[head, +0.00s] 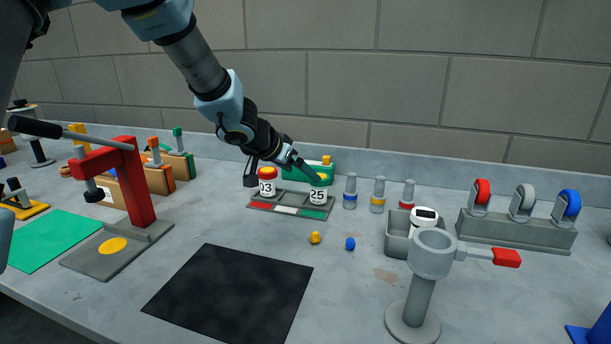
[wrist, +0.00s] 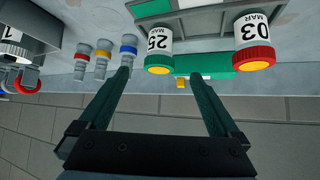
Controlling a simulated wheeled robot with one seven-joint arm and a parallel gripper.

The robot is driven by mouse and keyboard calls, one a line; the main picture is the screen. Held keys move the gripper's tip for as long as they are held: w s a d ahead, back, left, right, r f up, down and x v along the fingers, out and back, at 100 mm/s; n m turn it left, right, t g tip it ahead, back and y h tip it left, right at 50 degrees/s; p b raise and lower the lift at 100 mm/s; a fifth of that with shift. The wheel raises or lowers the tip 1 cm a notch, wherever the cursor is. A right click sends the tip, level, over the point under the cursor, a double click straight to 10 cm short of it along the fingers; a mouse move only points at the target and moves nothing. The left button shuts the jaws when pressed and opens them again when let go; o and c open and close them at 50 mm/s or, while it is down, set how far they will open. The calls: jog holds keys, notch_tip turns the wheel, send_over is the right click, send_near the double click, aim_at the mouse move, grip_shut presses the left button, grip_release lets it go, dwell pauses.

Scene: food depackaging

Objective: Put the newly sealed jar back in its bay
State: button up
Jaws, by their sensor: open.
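A white jar marked 25 (head: 318,196) with a green-and-yellow top stands upright at the green end of the grey bay tray (head: 287,211). It also shows in the wrist view (wrist: 158,42). A second white jar, marked 03 (wrist: 251,30), with a red rim and yellow top, stands at the red end; it shows in the head view too (head: 267,188). The white-marked middle bay is empty. My gripper (wrist: 157,73) is open, its fingers apart on either side of the 25 jar's top. I cannot tell whether they touch it.
Three small bottles (head: 378,195) stand right of the tray, near the fingers. A green block (wrist: 203,65) lies behind the jars. A red press (head: 135,185) is at left, a grey clamp stand (head: 420,290) and bin (head: 398,240) at right.

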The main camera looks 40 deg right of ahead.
jog(key=shift+a+r, duration=0.2)
jog(key=shift+a, duration=0.05)
jog(key=w+a+f+n+t+y, duration=0.15)
jog(key=w+a+n+y, duration=0.35)
jog(key=a, duration=0.8)
jog(key=w+a+n+t, duration=0.25)
jog(key=w+a, duration=0.45)
jog(key=a, duration=0.5)
jog(key=s+a+f+n+y, duration=0.1)
jog(key=s+a+n+y, duration=0.15)
jog(key=a, duration=1.25)
jog(key=s+a+f+n+g+y, duration=0.1)
jog(key=s+a+n+g, duration=0.3)
jog(key=s+a, duration=0.6)
jog(key=shift+s+a+f+n, duration=0.25)
jog(key=shift+f+n, duration=0.15)
jog(key=shift+f, duration=0.15)
jog(key=shift+y, duration=0.25)
